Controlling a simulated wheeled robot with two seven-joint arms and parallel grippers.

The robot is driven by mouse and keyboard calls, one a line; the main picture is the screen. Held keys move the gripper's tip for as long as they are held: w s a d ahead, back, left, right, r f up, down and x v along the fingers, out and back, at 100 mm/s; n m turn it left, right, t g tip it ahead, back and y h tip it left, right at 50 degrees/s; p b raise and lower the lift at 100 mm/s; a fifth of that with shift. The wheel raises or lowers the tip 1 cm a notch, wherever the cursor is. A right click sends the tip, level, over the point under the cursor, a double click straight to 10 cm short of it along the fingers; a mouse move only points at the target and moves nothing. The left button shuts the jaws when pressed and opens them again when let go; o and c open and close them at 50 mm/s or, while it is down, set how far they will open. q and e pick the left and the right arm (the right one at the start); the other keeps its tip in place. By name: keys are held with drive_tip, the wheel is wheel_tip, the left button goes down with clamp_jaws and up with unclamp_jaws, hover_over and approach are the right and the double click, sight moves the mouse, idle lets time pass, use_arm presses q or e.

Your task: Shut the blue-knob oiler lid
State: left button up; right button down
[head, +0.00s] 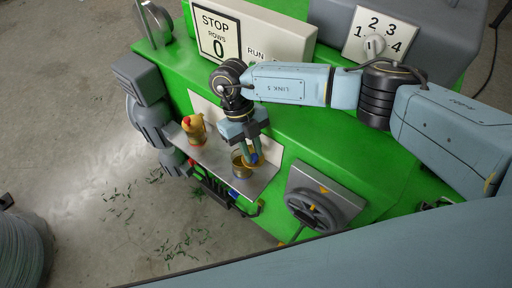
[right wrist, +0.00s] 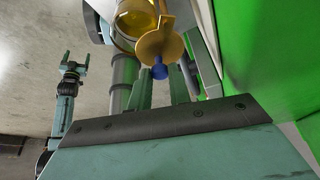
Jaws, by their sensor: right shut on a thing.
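The brass oiler cup (head: 241,169) stands on the grey shelf of the green machine. In the right wrist view the oiler cup (right wrist: 134,17) shows yellow inside, so its mouth is at least partly uncovered. Its round brass lid (right wrist: 160,44) is tilted beside the mouth, with the blue knob (right wrist: 160,71) towards me. My right gripper (head: 250,157) is at the cup, shut on the blue knob; the fingers (right wrist: 161,82) are on either side of it. My left gripper (right wrist: 72,62) appears small at the left of the wrist view; its jaws are too small to judge.
A yellow-and-red container (head: 194,129) stands on the shelf (head: 212,155) left of the cup. A handwheel (head: 314,211) is to the right. A STOP panel (head: 219,35) and a numbered dial (head: 375,43) are at the back. Green scraps lie on the floor.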

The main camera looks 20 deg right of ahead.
drive_tip(key=m, duration=0.1)
drive_tip(key=a+m+y, duration=0.1)
drive_tip(key=m, duration=0.2)
drive_tip(key=shift+w+a+r+m+y+p, duration=0.1)
drive_tip(key=shift+w+a+m+y+p, duration=0.2)
drive_tip(key=shift+w+y, duration=0.1)
drive_tip(key=shift+w+a+m+y+p, duration=0.2)
drive_tip(key=shift+m+y+p, duration=0.15)
drive_tip(key=shift+m, duration=0.55)
drive_tip(key=shift+w+a+m+y+p, duration=0.2)
drive_tip(key=shift+a+m+y+p, duration=0.15)
drive_tip(key=shift+m, duration=0.55)
drive_tip(key=shift+w+a+m+y+p, duration=0.1)
drive_tip(key=shift+w+m+y+p, duration=0.2)
drive_tip(key=shift+m, duration=0.6)
drive_tip(key=c, duration=1.3)
unclamp_jaws()
drive_tip(key=shift+s, duration=0.1)
drive_tip(key=b+v, duration=0.2)
drive_tip(key=v, duration=1)
drive_tip(key=shift+s, duration=0.2)
